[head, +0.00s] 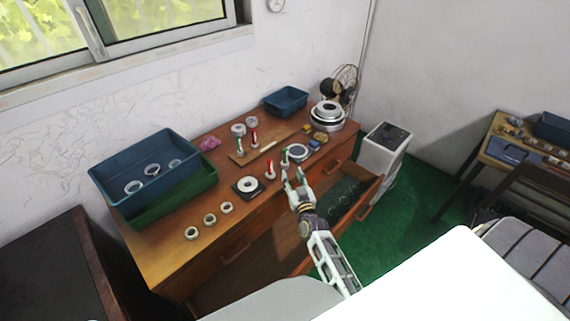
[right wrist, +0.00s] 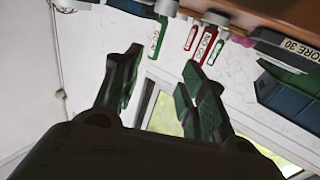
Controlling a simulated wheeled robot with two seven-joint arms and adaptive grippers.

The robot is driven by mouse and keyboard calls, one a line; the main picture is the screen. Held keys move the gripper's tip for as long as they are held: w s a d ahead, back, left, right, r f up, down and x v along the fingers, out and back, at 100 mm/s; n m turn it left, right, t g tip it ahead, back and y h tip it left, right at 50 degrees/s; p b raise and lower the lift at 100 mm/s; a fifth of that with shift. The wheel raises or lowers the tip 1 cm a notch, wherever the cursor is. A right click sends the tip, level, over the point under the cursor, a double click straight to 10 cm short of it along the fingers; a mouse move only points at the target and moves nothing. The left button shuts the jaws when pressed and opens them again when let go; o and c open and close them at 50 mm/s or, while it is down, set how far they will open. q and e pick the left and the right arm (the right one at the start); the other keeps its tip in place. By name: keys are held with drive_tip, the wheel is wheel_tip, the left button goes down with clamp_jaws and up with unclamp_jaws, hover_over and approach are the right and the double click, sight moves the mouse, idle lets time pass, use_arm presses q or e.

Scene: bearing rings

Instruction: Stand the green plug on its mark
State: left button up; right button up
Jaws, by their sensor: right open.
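A green plug (head: 284,158) with a pale base stands upright near the front edge of the wooden table, just beyond my right gripper. My right gripper (head: 293,175) is open, with nothing between its fingers. In the right wrist view, which is upside down, the green plug (right wrist: 155,38) shows its label beyond the open fingers (right wrist: 160,85), apart from them. A red plug (head: 270,169) stands just left of it. Another green plug (head: 240,147) and red plug (head: 254,138) stand at a wooden board (head: 262,150). I cannot make out the mark. My left gripper is out of view.
A black square with a ring (head: 247,186) and several loose rings (head: 210,219) lie to the left. A white round dish (head: 298,152) is close behind the gripper. Blue bins (head: 145,168) stand at the left and back (head: 285,101). An open drawer (head: 345,195) juts out below right.

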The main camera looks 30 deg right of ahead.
drive_tip(key=shift+w, duration=0.15)
drive_tip(key=b, duration=0.3)
approach(284, 155)
drive_tip(key=w, duration=0.2)
drive_tip(key=shift+w+d+f, duration=0.1)
drive_tip(key=shift+w+d, duration=0.15)
drive_tip(key=shift+w, duration=0.35)
drive_tip(key=shift+w+d+b, duration=0.15)
drive_tip(key=shift+w+b, duration=0.4)
drive_tip(key=shift+w, duration=0.6)
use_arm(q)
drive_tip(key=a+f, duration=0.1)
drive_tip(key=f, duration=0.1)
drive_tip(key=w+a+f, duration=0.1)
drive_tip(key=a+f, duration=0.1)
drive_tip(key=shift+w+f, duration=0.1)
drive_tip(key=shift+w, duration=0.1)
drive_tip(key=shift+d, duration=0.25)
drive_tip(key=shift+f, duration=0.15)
use_arm(e)
drive_tip(key=shift+w+d, duration=0.15)
